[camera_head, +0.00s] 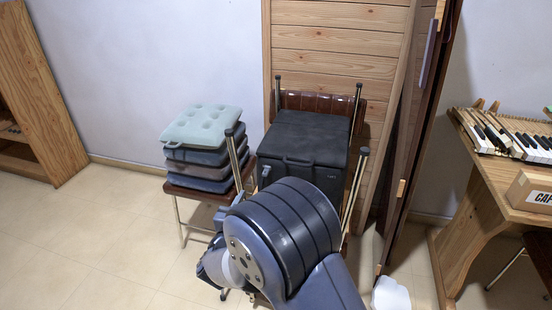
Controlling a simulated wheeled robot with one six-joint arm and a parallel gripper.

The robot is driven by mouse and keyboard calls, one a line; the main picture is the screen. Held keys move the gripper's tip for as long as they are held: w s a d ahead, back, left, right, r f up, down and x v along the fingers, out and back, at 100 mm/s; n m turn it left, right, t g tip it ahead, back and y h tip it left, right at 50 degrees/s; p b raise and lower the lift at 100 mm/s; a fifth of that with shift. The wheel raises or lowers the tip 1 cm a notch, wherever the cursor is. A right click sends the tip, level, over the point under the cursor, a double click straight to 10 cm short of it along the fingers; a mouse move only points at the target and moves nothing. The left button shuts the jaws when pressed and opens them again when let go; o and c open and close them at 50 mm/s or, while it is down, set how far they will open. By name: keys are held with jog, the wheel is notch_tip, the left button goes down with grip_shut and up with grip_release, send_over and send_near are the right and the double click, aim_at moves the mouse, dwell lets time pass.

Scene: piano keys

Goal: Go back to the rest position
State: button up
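My arm's large grey joint fills the lower middle of the head camera view. The end of my arm is hidden behind that joint, so I cannot make out my gripper's fingers or whether it holds anything. The piano keys (512,134) lie on a wooden desk (482,178) at the right edge, apart from my visible arm links.
A chair with stacked cushions (203,130) and a chair bearing a black box (304,137) stand behind my arm. A tall wooden panel (337,45) and a dark upright frame (411,150) are behind. A cardboard box (530,192) sits on the desk. Floor is clear at left.

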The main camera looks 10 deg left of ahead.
aim_at(263, 175)
jog(key=w, duration=0.7)
jog(key=w+b, duration=0.1)
jog(key=w, duration=0.2)
jog(key=shift+w+d, duration=0.25)
jog(key=shift+s+d, duration=0.1)
jog(key=shift+d, duration=0.4)
